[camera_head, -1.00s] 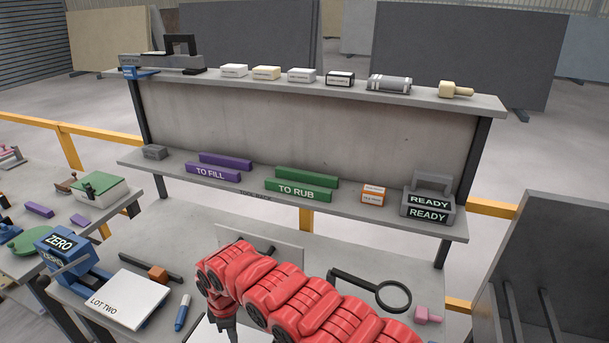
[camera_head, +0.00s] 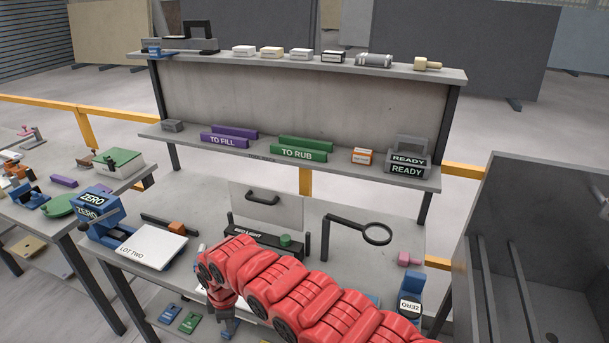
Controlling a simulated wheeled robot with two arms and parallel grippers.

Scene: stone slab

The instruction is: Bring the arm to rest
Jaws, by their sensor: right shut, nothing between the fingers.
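My right arm, red and segmented, reaches in from the bottom right and bends down over the bench (camera_head: 345,195). My left gripper is not in view.
Near the arm are a white LOT TWO block (camera_head: 152,247), a black light bar (camera_head: 255,241), a magnifier (camera_head: 376,233) and a blue ZERO device (camera_head: 411,293). A tool rack (camera_head: 300,105) stands behind. A grey slab rack (camera_head: 540,230) is at the right.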

